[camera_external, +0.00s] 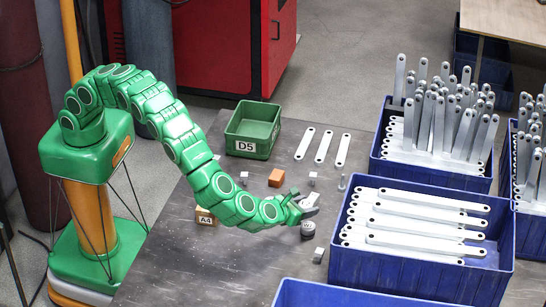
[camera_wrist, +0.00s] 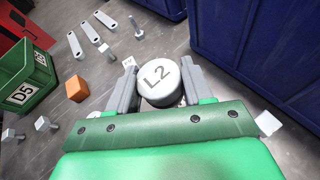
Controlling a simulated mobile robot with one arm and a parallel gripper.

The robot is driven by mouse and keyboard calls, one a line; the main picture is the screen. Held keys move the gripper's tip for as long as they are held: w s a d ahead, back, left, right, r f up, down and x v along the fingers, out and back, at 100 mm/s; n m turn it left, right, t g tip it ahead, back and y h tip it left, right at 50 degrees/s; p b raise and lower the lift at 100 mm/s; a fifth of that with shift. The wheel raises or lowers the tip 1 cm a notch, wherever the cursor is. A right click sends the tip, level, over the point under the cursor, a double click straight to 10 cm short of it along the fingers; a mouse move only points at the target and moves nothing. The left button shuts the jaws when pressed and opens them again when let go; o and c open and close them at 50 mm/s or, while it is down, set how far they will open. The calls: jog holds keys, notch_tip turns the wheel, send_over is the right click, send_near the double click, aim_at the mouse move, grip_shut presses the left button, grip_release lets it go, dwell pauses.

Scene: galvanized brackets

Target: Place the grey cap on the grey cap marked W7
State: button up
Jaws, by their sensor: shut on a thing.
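A light grey cap marked L2 (camera_wrist: 160,80) sits between the two fingers of my gripper (camera_wrist: 160,88), label facing the wrist camera. In the external view my gripper (camera_external: 309,203) is shut on it, above the table. A darker grey cap (camera_external: 307,229) with a pale mark on top stands on the table just below my gripper. Its mark is too small to read, so I cannot confirm W7. The wrist view does not show this lower cap; the held cap and gripper body cover that area. I see a gap between the two caps.
A blue bin of flat brackets (camera_external: 340,262) stands close to the right. A green bin marked D5 (camera_external: 233,143), an orange block (camera_external: 276,178), a block marked A4 (camera_external: 205,217), several bolts and three flat brackets (camera_external: 323,146) lie around. A small pale cube (camera_external: 318,255) sits nearby.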

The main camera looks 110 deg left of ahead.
aim_at(307, 227)
jog(key=shift+w+f, duration=0.45)
jog(key=shift+f, duration=0.3)
jog(key=shift+w+f, duration=0.1)
jog(key=shift+f, duration=1.35)
jog(key=shift+f, duration=0.1)
jog(key=o, duration=1.1)
